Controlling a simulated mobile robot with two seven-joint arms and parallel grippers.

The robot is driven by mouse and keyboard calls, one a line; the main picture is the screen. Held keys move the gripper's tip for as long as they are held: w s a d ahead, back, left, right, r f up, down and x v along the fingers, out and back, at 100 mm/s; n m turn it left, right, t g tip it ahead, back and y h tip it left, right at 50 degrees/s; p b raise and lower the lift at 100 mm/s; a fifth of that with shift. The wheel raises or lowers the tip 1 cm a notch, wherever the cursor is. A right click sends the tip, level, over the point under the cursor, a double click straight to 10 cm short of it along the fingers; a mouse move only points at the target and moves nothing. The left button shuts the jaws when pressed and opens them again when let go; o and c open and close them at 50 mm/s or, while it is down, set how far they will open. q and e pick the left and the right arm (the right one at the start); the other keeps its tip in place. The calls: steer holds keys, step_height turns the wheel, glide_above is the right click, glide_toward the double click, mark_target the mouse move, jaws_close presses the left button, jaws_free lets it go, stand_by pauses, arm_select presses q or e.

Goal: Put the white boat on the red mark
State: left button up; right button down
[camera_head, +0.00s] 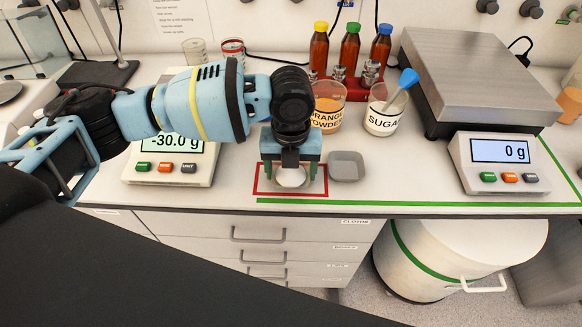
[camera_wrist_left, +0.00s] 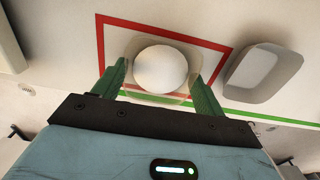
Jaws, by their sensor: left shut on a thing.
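The white boat (camera_head: 291,182) holds a rounded white heap and lies inside the outline of the red mark (camera_head: 261,194) near the counter's front edge. In the left wrist view the boat (camera_wrist_left: 152,97) looks pale around the white heap (camera_wrist_left: 160,69), with the red mark (camera_wrist_left: 165,27) around it. My left gripper (camera_head: 290,174) points down with one green finger on each side of the boat, shut on it. The boat is at or very close to the counter; I cannot tell whether it touches. My right gripper is not in view.
A grey boat (camera_head: 347,165) stands just right of the mark. The left scale (camera_head: 192,165) reads -30.0 g; the right scale (camera_head: 499,151) reads 0 g. Behind are the orange powder cup (camera_head: 328,106), the sugar cup (camera_head: 381,124) and three bottles (camera_head: 349,50). A green line (camera_head: 420,203) runs along the front.

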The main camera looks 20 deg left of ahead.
mark_target(291, 178)
arm_select(q)
steer(key=shift+f, duration=0.1)
steer(key=o, duration=1)
steer(key=shift+c, duration=0.2)
step_height(291, 178, up, 12)
steer(key=shift+p, duration=0.3)
